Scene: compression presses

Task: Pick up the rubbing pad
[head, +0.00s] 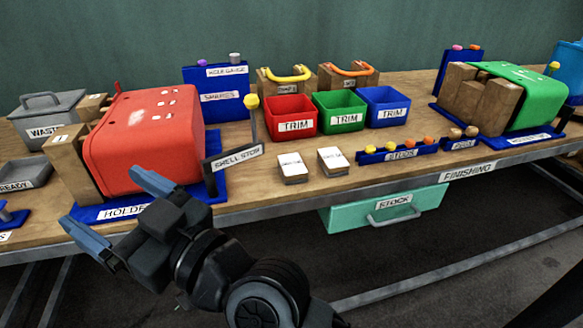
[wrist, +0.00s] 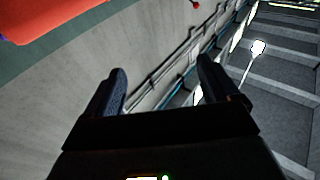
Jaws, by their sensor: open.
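I see nothing plainly marked as the rubbing pad. Two small blocks with white labelled tops, the left block (head: 292,168) and the right block (head: 331,160), lie side by side near the bench's front edge; their lettering is too small to read. My gripper (head: 116,210) is open and empty at the front edge of the bench, left of both blocks and in front of the red shell (head: 140,140). In the wrist view my gripper (wrist: 160,72) shows its two fingers apart with nothing between them. The red shell's edge (wrist: 70,14) is at upper left there.
The red shell sits in a blue holder (head: 215,185) with a SHELL STOP sign (head: 237,157). TRIM bins (head: 293,125) stand behind the blocks, a blue studs rack (head: 398,154) to their right. A green shell (head: 530,92) is at far right. A STOCK drawer (head: 385,208) hangs below.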

